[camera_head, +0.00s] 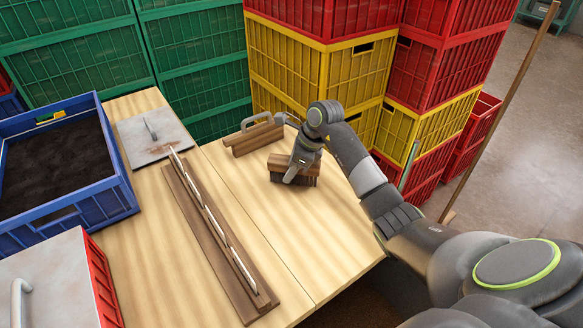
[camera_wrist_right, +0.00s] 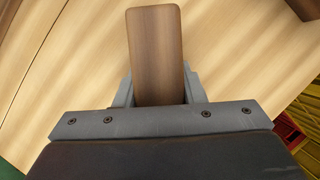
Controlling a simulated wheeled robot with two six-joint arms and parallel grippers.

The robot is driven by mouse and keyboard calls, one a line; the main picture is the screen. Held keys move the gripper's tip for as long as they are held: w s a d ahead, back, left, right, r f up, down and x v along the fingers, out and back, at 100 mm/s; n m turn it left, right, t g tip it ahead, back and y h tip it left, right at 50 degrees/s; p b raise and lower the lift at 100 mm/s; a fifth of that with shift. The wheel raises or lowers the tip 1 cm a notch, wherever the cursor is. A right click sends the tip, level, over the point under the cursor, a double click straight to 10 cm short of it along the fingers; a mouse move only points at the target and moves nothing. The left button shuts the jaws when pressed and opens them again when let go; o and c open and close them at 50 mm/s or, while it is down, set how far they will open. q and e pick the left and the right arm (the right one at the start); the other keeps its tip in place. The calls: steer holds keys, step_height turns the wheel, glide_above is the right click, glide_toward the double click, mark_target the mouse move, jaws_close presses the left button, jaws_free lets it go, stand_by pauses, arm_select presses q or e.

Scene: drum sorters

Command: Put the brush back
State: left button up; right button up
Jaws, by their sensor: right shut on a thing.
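The brush (camera_head: 308,168) has a brown wooden block and dark bristles pointing down. It is at the right part of the table, with its bristles at or just above the top; I cannot tell whether they touch. My right gripper (camera_head: 298,167) is shut on the brush's block from above. In the right wrist view, the brush's wooden top (camera_wrist_right: 157,50) sticks out between the two fingers of the gripper (camera_wrist_right: 158,92). My left gripper is not in view.
A wooden holder (camera_head: 256,137) with a grey-handled tool stands behind the brush. A long wooden rack (camera_head: 190,205) with pale strips lies left. A blue crate of dark soil (camera_head: 125,190) and a grey plate (camera_head: 150,153) are farther left. Stacked crates (camera_head: 350,75) close off the back. The table front is clear.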

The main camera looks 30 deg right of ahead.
steer(key=shift+f, duration=0.15)
steer(key=shift+f, duration=0.1)
steer(key=o, duration=1.2)
steer(key=shift+c, duration=0.2)
steer(key=shift+r, duration=0.2)
steer(key=b+v, duration=0.1)
steer(key=v, duration=0.9)
steer(key=shift+d+r+b, duration=0.2)
steer(key=shift+b, duration=0.1)
steer(key=shift+s+d+r, duration=0.2)
steer(key=shift+s+r, duration=0.05)
steer(key=shift+r, duration=0.4)
